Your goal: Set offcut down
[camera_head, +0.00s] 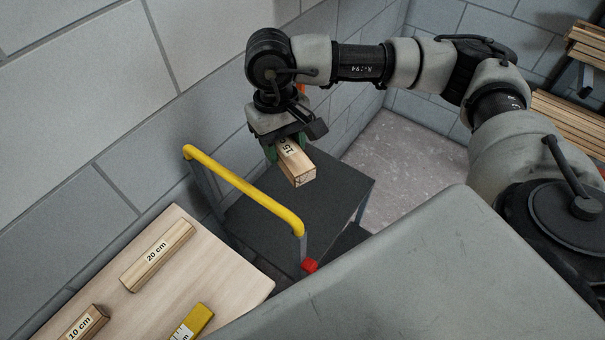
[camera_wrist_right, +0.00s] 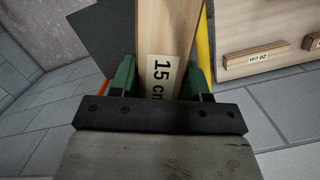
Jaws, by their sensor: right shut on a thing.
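The offcut (camera_head: 297,168) is a short light-wood block with a label that reads "15 cm" in the right wrist view (camera_wrist_right: 168,45). My right gripper (camera_head: 284,147) is shut on it, with green fingers on both sides of the block. The gripper and offcut appear over the dark top (camera_head: 335,187) of a step stool with a yellow rail (camera_head: 245,188). I cannot tell how far the block is above that top. My left gripper is not in view.
A wooden table (camera_head: 225,265) at lower left bears a 20 cm block (camera_head: 158,256), a 10 cm block (camera_head: 82,324) and a yellow thing (camera_head: 193,322). Grey block walls stand close behind the stool. Stacked battens (camera_head: 570,122) lie at far right.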

